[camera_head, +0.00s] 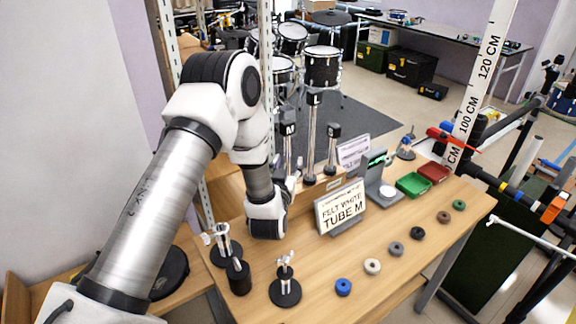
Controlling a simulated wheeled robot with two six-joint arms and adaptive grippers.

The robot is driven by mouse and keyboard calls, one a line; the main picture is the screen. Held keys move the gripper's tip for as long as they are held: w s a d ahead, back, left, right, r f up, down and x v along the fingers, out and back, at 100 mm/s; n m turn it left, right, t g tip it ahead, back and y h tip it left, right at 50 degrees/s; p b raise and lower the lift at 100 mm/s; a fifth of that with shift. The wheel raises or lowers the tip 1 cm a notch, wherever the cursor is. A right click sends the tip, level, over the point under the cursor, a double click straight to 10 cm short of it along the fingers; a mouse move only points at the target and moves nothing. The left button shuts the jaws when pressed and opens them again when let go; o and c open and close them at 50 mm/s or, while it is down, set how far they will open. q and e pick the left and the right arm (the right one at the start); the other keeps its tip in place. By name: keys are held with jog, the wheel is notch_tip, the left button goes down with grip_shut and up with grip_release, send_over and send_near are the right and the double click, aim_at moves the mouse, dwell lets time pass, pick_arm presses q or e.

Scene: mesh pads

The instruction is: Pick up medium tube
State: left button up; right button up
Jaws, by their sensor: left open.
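Three upright metal tubes with black lettered tops stand at the back of the wooden table. The medium tube (287,150), marked M, is the leftmost. The tube marked L (314,130) is taller and in the middle, and the one marked S (332,148) is the shortest, at right. My left arm comes in from the left, and my left gripper (292,183) is open low beside the medium tube. The wrist hides part of the gripper, and I cannot tell whether it touches the tube. My right gripper is out of view.
A sign reading "FELT WHITE TUBE M" (341,206) stands right of my wrist. Several coloured rings, such as a blue one (343,287), lie along the front. Black-based stands (285,285) are at front left. Green (413,184) and red (434,172) trays are at right.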

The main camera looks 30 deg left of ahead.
pick_arm(q)
jog(key=shift+w+a, duration=0.15)
jog(key=shift+w, duration=0.15)
jog(key=shift+s, duration=0.1)
grip_shut()
jog(key=shift+r, duration=0.1)
notch_tip(320, 180, up, 18)
jog(key=b, duration=0.1)
send_over(288, 122)
jog(key=shift+a, duration=0.1)
dwell(0.3)
